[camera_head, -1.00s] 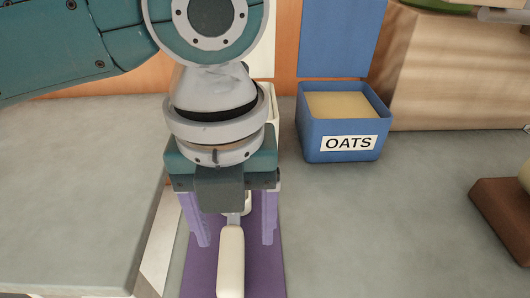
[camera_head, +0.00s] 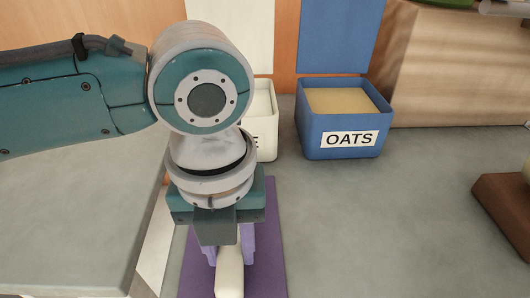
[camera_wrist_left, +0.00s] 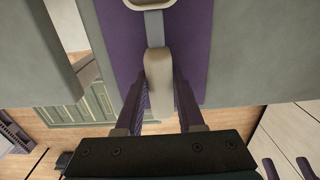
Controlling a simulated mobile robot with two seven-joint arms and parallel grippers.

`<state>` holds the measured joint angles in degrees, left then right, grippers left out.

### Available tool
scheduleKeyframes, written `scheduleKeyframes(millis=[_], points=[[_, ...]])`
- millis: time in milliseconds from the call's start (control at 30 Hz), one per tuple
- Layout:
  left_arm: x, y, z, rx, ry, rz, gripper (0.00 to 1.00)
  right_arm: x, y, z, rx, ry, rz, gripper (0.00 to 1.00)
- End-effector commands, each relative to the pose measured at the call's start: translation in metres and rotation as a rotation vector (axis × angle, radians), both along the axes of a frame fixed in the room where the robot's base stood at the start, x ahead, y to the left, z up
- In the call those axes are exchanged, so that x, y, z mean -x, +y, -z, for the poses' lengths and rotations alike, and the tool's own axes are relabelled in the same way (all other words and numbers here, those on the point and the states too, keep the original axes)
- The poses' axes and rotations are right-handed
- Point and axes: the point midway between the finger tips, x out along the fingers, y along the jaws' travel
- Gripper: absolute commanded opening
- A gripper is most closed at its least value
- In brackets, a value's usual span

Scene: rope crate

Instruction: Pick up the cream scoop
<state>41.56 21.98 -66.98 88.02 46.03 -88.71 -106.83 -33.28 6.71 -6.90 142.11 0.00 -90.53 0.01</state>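The cream scoop lies on a purple mat (camera_head: 268,270), its handle (camera_head: 229,275) pointing toward the front edge of the head view. In the left wrist view its cream handle (camera_wrist_left: 158,75) leads up to a grey neck and a pale bowl (camera_wrist_left: 150,3), cut off by the frame's top. My left gripper (camera_head: 229,258) points down over the handle. Its two purple fingers are drawn in on either side of the handle and appear to touch it; the left wrist view shows them (camera_wrist_left: 160,95) flanking it closely. The bowl is hidden behind my gripper in the head view. My right gripper is not in view.
A blue open bin labelled OATS (camera_head: 341,140) stands behind to the right, beside a partly hidden cream bin (camera_head: 265,125). A brown block (camera_head: 505,215) is at the right edge. The grey counter between is clear.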

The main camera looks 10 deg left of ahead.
Motion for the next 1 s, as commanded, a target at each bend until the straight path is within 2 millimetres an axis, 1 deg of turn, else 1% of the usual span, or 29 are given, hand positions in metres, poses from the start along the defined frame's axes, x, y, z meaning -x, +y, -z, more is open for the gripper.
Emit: scheduleKeyframes(millis=[33,300,867,1000], points=[[-0.0001,0.0,-0.0001,0.0,0.0,0.0,0.3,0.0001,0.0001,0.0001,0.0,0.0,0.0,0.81],[-0.0001,0.0001,-0.0001,0.0,0.0,0.0,0.0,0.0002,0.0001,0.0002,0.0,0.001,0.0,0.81],[-0.0002,0.0001,-0.0005,0.0,0.0,0.0,0.0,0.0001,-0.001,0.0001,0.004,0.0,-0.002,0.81],[-0.0007,-0.0001,-0.006,0.001,-0.001,0.0,0.0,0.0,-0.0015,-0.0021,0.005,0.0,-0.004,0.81]])
